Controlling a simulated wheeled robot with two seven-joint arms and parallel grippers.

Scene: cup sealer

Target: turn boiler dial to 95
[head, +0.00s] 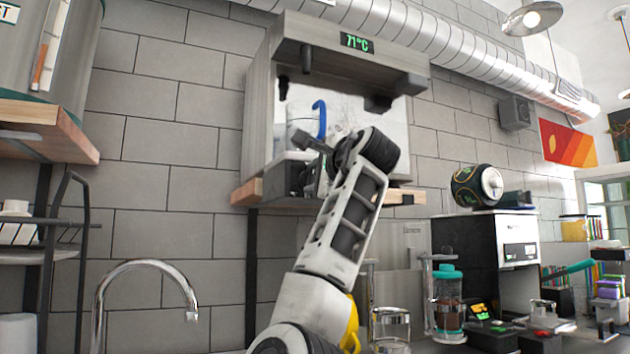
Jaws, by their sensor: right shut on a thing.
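The boiler (262,115) is a grey box-like unit on a wooden wall shelf, in the upper middle of the head view. Its green display (357,43) reads 71°C. My right gripper (312,148) is at the boiler's front, at the end of my raised white and black arm. It is shut on the boiler dial, as far as I can tell; the dial and the fingertips are mostly hidden by my wrist. A blue curved handle (320,118) shows just above the gripper. My left gripper is out of view.
The wooden shelf (245,192) runs under the boiler. A chrome faucet (145,265) stands lower left, and another wooden shelf (45,130) juts out at the left. A teal-lidded jar (448,300) and a black and white machine (517,240) stand at the right.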

